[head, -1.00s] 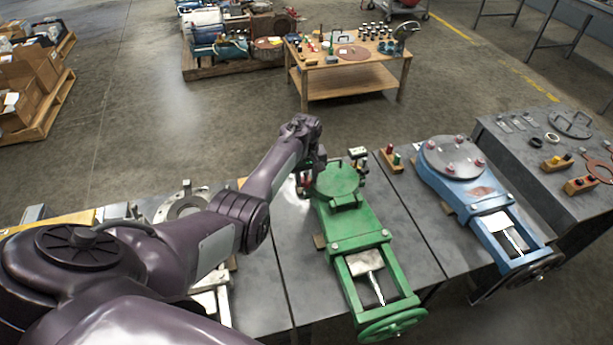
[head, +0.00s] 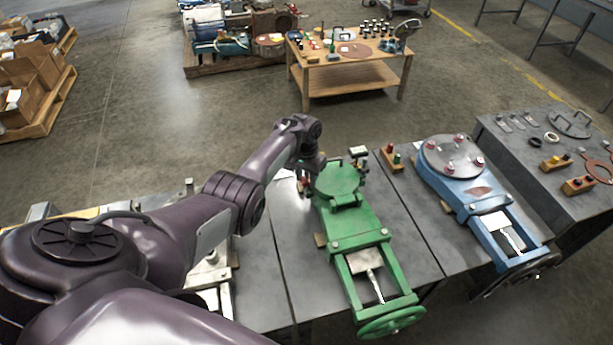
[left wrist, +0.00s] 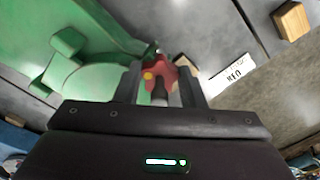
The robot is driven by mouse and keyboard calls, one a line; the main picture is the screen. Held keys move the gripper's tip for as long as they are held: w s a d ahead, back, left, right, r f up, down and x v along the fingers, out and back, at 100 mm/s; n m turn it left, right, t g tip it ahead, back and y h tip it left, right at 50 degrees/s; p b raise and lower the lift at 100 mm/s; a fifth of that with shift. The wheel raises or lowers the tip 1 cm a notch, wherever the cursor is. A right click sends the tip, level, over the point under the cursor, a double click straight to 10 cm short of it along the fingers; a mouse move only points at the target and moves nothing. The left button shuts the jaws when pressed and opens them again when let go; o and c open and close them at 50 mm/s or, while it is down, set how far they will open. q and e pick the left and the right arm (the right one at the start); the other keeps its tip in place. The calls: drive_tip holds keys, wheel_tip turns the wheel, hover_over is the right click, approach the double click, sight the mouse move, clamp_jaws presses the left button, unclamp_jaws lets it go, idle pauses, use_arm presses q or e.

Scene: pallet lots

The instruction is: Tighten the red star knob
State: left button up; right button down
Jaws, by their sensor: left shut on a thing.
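The red star knob (left wrist: 160,77) shows in the left wrist view, between the two dark fingers of my left gripper (left wrist: 161,84). It has a yellow dot on one lobe and sits beside a green valve body (left wrist: 95,80). My left gripper is shut on the knob. In the head view my left gripper (head: 307,166) is at the far left edge of the green valve (head: 352,225), which lies on the grey bench. The knob is mostly hidden there behind my gripper. My right gripper is in neither view.
A blue valve (head: 465,185) with red-topped knobs lies to the right. A wooden block with red and green buttons (head: 391,158) stands between the valves. A white label (left wrist: 228,76) lies near the knob. A wooden table (head: 350,75) stands farther back.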

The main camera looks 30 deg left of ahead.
use_arm(q)
drive_tip(key=shift+a+m, duration=0.1)
drive_tip(key=shift+m, duration=1.1)
drive_tip(key=o, duration=1)
wheel_tip(320, 180, up, 7)
drive_tip(key=shift+f+p, duration=0.2)
drive_tip(key=shift+p, duration=0.75)
drive_tip(key=shift+r, duration=0.55)
